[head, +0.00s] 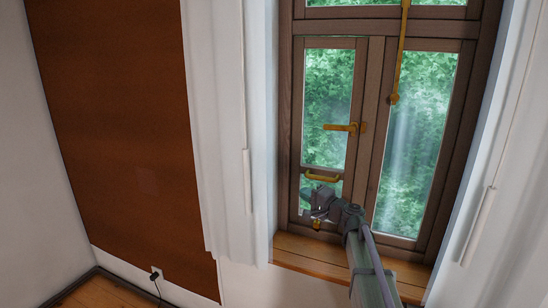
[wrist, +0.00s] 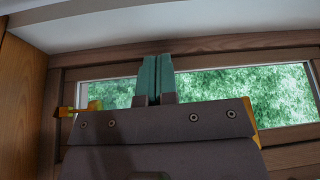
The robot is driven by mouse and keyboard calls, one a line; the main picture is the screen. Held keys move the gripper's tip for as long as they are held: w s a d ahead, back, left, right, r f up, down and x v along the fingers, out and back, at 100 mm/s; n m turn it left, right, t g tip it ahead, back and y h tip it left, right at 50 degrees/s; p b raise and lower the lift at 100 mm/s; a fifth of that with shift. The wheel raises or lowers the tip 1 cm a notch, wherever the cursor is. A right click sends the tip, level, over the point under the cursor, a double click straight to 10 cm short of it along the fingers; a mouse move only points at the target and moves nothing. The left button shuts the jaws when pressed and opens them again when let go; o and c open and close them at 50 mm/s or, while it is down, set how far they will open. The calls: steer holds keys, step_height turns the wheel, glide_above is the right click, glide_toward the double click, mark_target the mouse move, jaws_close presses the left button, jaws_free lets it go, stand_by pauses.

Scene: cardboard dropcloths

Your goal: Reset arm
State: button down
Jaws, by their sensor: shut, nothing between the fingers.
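My gripper (head: 307,194) is in front of the lower left part of a brown wooden window (head: 366,150) in the head view. It is just below a yellow pull handle (head: 322,177), and I cannot tell how far it is from the glass. In the wrist view, the two teal fingers of my gripper (wrist: 157,60) are together with nothing between them. Behind them are a wooden frame (wrist: 205,45) and glass with green leaves outside.
A yellow lever handle (head: 342,128) sticks out from the left sash above my gripper. A small yellow latch (head: 316,225) is below it. A wooden sill (head: 320,262) runs under the window.

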steer(key=s+a+f+n+g+h, duration=0.2)
steer(key=s+f+n+g+h, duration=0.15)
steer(key=s+f+g, duration=0.55)
steer(key=s+a+f+n+g+h, duration=0.2)
steer(key=s+a+f+n, duration=0.3)
steer(key=s, duration=0.8)
steer(key=s+d+f+g+h, duration=0.1)
steer(key=s+d+f+h, duration=0.1)
steer(key=s, duration=0.4)
steer(key=s+d+f+g+h, duration=0.2)
steer(key=s+d+h, duration=0.1)
steer(key=s, duration=0.3)
steer(key=shift+s+d+n+g+h, duration=0.2)
steer(key=shift+d+n+g+h, duration=0.15)
steer(key=shift+h, duration=0.1)
